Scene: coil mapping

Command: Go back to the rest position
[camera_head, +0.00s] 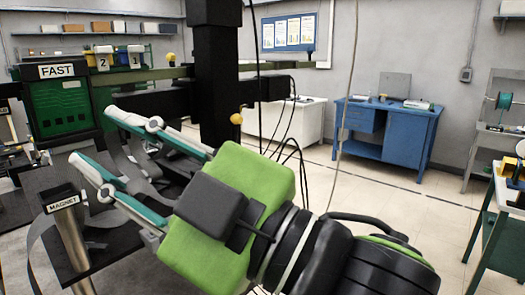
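My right gripper (92,135) reaches in from the lower right, large and close to the camera. Its green and black body lies across the middle of the view. Its two white and teal fingers point to the upper left and stand well apart, with nothing held between them. They are in front of the dark apparatus on the left; the distance to it is hard to tell. My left gripper is not in view.
A green unit labelled FAST (62,105) and a post labelled MAGNET (72,240) stand at the left. A blue desk (405,138) is at the back right, and a green-framed bench (490,225) is at the right edge. Open floor (400,205) lies between.

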